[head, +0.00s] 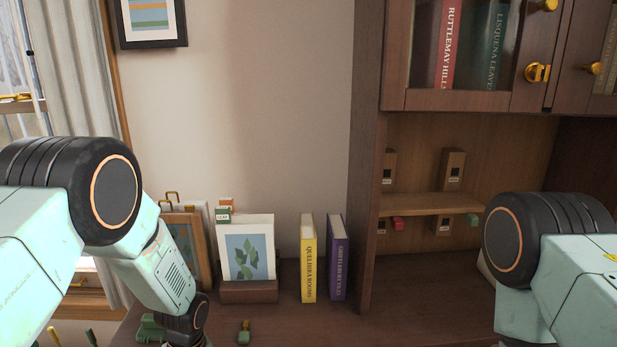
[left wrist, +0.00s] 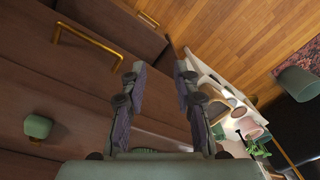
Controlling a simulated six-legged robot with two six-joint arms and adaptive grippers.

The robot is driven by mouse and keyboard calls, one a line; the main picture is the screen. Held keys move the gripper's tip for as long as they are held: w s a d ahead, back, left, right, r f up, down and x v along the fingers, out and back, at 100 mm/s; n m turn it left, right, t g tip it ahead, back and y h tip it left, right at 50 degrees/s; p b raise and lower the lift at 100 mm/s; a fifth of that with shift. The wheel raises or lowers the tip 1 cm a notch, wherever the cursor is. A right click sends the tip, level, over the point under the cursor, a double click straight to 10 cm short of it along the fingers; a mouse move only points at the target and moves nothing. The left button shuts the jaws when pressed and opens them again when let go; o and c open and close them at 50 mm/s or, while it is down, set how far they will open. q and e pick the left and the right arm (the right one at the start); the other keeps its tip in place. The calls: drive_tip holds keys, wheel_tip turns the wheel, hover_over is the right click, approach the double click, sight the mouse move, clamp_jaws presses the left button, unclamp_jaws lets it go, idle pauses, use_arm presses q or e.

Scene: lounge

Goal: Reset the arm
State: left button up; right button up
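My left gripper (left wrist: 160,69) shows in the left wrist view with its two fingers apart and nothing between them. It hangs in front of dark brown drawer fronts (left wrist: 75,85). In the head view my left arm (head: 150,265) comes in from the left and bends down at the desk's front left; its gripper is out of sight there. My right arm (head: 545,255) shows at the lower right, and its gripper is outside the frame.
On the desk (head: 410,300) stand a yellow book (head: 307,260), a purple book (head: 338,258) and a plant card in a holder (head: 247,255). A cabinet (head: 470,108) rises at the right. In the wrist view a white table (left wrist: 225,100) with pots stands beyond.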

use_arm(q)
drive_tip(key=s+f+m+h+b, duration=0.1)
drive_tip(key=s+f+m+b, duration=0.2)
drive_tip(key=s+f, duration=0.9)
drive_tip(key=s+r+m+b, duration=0.1)
drive_tip(key=s+m+b, duration=0.2)
drive_tip(key=s, duration=1.5)
drive_tip(key=shift+s+r+m, duration=0.15)
drive_tip(key=shift+r+m, duration=0.25)
drive_tip(key=shift+m, duration=0.5)
